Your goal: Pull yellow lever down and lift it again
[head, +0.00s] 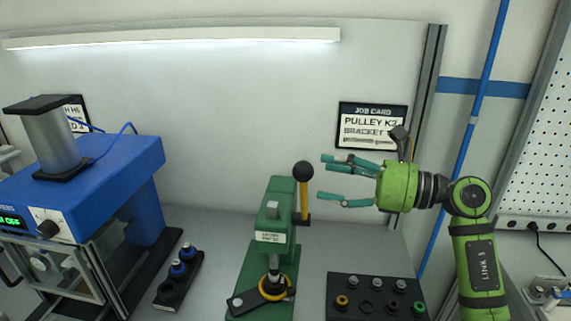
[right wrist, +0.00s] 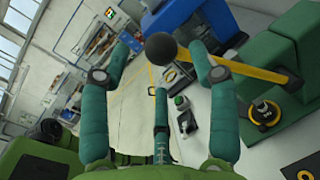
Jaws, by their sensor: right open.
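The yellow lever (head: 304,200) stands upright on the right side of the green press (head: 273,215), with a black ball knob (head: 303,171) on top. My right gripper (head: 323,177) is open just to the right of the lever, its teal fingers pointing left at knob height. In the right wrist view, the black knob (right wrist: 161,48) shows between the spread fingertips and the yellow lever (right wrist: 235,70) runs right to the green press (right wrist: 270,75). I cannot tell if any finger touches the knob. My left gripper is not in view.
A blue machine (head: 120,170) with a grey cylinder stands at left. A black holder with blue-topped parts (head: 178,270) lies between it and the press. A black tray (head: 375,297) of small parts sits below my right gripper. A job card (head: 371,125) hangs behind.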

